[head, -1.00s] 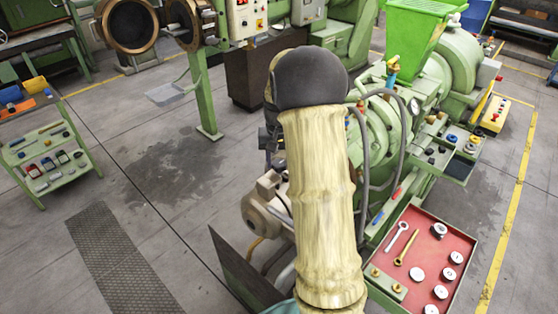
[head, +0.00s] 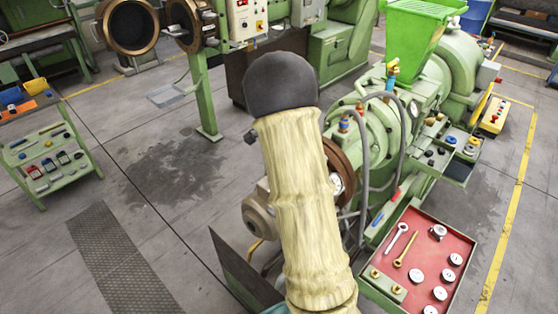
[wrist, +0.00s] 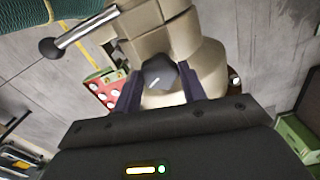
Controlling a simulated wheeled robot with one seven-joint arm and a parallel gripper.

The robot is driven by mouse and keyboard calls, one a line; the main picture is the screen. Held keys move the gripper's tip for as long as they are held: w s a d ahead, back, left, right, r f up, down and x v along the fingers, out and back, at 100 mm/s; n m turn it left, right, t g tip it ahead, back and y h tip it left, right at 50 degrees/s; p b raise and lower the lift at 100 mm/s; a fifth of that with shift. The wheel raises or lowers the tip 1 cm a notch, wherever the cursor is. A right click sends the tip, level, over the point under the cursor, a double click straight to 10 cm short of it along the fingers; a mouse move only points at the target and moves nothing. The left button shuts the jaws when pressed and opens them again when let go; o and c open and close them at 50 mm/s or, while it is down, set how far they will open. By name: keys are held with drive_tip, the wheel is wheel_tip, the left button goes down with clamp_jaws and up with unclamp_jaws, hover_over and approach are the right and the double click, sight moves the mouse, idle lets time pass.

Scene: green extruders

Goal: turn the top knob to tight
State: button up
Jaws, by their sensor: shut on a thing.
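In the wrist view, the dark knob (wrist: 160,74) with a short white pointer line sits on a beige machine body. My gripper (wrist: 160,90) is shut on the knob, with one dark finger on each side of it. The pointer line is slanted in this view. No tight marking is legible around the knob. In the head view, my pale arm hides the gripper and the knob.
A metal lever with a black ball end (wrist: 52,48) juts out near the knob. In the head view, the green extruder (head: 378,140) with hoses stands right of my arm. A red tray (head: 440,240) holds tools and discs. Open floor lies left.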

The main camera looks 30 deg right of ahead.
drive_tip(key=m+p, duration=0.1)
drive_tip(key=m, duration=0.4)
drive_tip(key=shift+w+d+r+p, duration=0.1)
drive_tip(key=shift+r+p, duration=0.05)
drive_tip(key=shift+p, duration=0.15)
drive_tip(key=shift+m, duration=0.3)
drive_tip(key=o, duration=1)
wheel_tip(320, 180, up, 17)
drive_tip(key=b, duration=0.4)
drive_tip(key=shift+r, duration=0.15)
